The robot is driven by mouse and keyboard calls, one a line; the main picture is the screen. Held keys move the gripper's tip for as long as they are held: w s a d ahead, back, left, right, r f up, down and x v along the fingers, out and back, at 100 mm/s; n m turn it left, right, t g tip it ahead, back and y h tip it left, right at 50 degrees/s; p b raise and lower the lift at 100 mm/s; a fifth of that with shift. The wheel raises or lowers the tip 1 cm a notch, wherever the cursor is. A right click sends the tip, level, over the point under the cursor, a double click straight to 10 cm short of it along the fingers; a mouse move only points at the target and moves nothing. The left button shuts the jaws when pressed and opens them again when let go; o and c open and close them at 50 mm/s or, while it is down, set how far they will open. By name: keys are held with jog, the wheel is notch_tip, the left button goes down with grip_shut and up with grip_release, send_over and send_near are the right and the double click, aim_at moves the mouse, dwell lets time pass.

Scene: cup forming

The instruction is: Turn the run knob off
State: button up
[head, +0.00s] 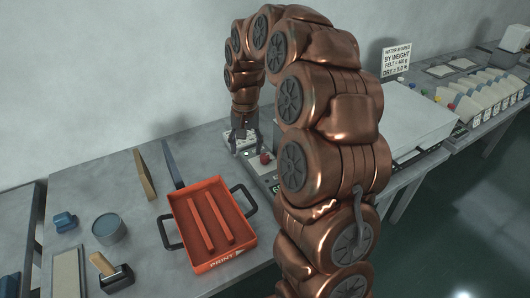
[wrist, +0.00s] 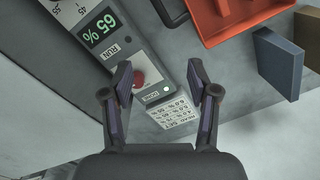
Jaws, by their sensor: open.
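The red knob (wrist: 138,78) sits on a grey control panel (wrist: 127,52) in the wrist view, close to a "RUN" label (wrist: 110,50). It also shows as a small red spot in the head view (head: 265,158). My gripper (wrist: 160,77) is open and empty, with its fingers pointing at the panel. The left finger in the wrist view overlaps the knob's left side, and the knob lies nearer that finger than the right one. I cannot tell whether they touch. In the head view my gripper (head: 246,147) hangs just above the panel, which my arm partly hides.
An orange tray (head: 210,264) with dark handles stands in front.

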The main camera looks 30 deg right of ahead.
aim_at(265, 156)
jog(key=w+d+f+m, duration=0.1)
jog(key=d, duration=0.2)
jog(key=w+d+f+m, duration=0.1)
jog(key=w+d+f, duration=0.1)
jog(key=d, duration=0.1)
jog(key=w+d+f+m, duration=0.1)
jog(key=w+d, duration=0.1)
jog(key=d, duration=0.1)
jog(key=shift+w+d+f+h+p, duration=0.15)
jog(key=shift+d+h+p, duration=0.05)
jog(key=shift+h+p, duration=0.1)
jog(key=shift+w+d+f, duration=0.1)
jog(key=shift+d+f, duration=0.2)
jog(key=shift+d, duration=0.1)
jog(key=shift+f+p, duration=1.4)
jog(key=shift+f, duration=2.4)
jog(key=shift+c, duration=0.5)
grip_shut()
